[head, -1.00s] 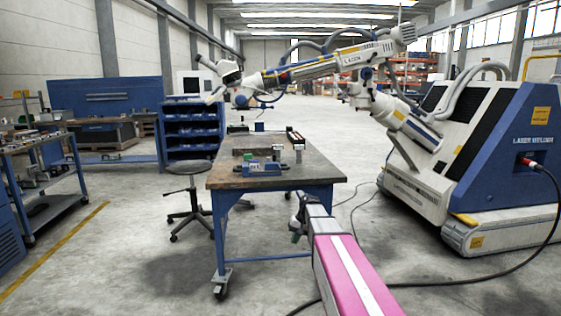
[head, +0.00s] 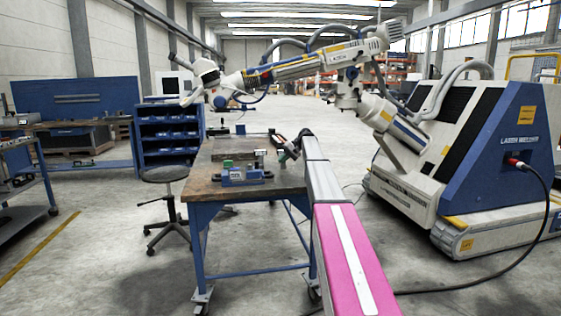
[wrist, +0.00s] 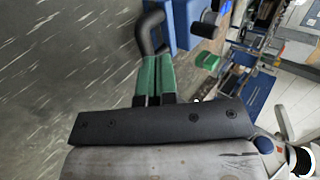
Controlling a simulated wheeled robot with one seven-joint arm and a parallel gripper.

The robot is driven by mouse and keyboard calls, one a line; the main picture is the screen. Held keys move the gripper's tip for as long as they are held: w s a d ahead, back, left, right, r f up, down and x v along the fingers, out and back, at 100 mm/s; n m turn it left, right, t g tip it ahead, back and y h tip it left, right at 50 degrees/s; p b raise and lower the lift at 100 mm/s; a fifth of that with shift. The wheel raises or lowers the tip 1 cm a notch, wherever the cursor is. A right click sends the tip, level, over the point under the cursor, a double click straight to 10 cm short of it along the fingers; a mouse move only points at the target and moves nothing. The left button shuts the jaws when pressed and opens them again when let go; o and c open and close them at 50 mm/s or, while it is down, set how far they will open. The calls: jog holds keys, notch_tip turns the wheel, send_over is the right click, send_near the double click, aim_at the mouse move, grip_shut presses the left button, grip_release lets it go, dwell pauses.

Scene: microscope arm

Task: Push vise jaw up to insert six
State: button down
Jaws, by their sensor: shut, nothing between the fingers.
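A blue vise (head: 243,176) sits near the front edge of the workbench in the head view. A small green block (head: 227,164) shows at its left end and a small pale block (head: 260,155) behind its right part. I cannot tell the vise jaw apart or which piece is insert six. My gripper (head: 281,144) is near the bench's right side, right of the vise and apart from it. In the wrist view its green fingers (wrist: 153,78) are together with nothing between them. A blue body with a black curved bar (wrist: 150,33) lies beyond the fingertips.
The workbench (head: 205,190) has blue legs on castors. A stool (head: 165,175) stands at its left. A large laser welder (head: 500,165) stands at the right, with its arm reaching above and behind the bench. A dark cable (head: 460,285) crosses the floor at right.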

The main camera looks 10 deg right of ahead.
aim_at(258, 170)
jog(key=x, duration=0.6)
jog(key=shift+a+f, duration=0.2)
jog(key=a, duration=0.2)
jog(key=shift+a+f, duration=0.15)
jog(key=shift+a, duration=1.1)
jog(key=shift+a, duration=0.1)
jog(key=shift+a, duration=1.6)
